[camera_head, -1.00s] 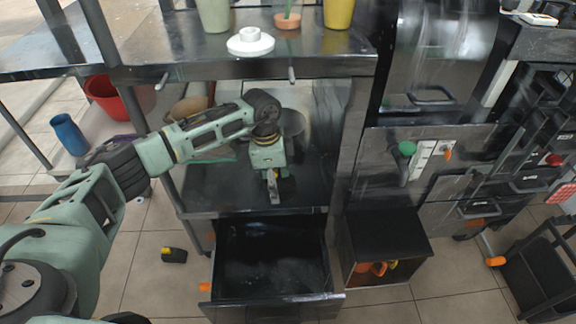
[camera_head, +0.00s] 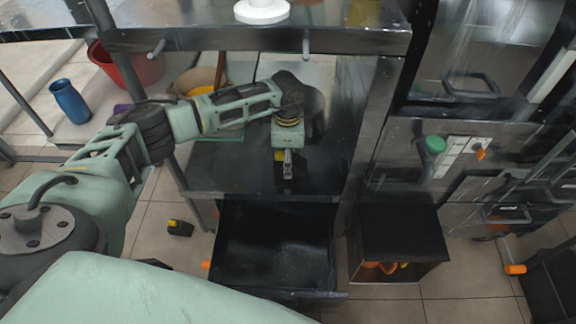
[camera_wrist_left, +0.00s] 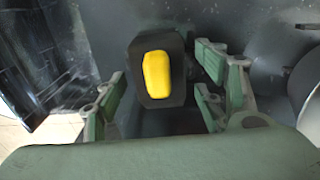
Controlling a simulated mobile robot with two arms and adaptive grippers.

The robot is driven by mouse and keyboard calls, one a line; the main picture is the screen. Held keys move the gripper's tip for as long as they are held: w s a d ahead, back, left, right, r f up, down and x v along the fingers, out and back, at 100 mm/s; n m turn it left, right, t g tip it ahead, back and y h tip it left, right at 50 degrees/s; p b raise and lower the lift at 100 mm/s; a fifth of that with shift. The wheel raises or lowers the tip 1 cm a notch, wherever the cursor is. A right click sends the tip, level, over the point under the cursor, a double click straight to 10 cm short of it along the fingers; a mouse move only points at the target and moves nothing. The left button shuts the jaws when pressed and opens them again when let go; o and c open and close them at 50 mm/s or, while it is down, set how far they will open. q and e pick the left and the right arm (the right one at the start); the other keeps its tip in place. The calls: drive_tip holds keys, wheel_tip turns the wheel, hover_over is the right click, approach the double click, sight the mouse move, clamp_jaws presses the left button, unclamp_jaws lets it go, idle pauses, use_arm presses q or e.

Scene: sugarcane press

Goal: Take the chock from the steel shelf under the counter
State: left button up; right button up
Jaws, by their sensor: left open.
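The chock (camera_wrist_left: 158,72) is a dark block with a yellow top patch. In the left wrist view it lies between the spread fingers of my left gripper (camera_wrist_left: 160,82), nearer the right finger; I cannot tell whether it touches. In the head view my left gripper (camera_head: 287,165) points down over the steel shelf (camera_head: 228,172) under the counter (camera_head: 200,35). There the chock is mostly hidden by the gripper; a bit of yellow (camera_head: 279,156) shows beside it. My left gripper is open. My right gripper is not in view.
A similar dark and yellow block (camera_head: 180,228) lies on the floor. An open black drawer (camera_head: 275,245) juts out below the shelf. A round bowl (camera_head: 198,82) stands at the shelf's back left. A shelf post (camera_head: 365,140) stands right of my gripper.

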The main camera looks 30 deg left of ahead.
use_arm(q)
drive_tip(key=shift+f, duration=0.3)
drive_tip(key=shift+r, duration=0.1)
drive_tip(key=c, duration=1.5)
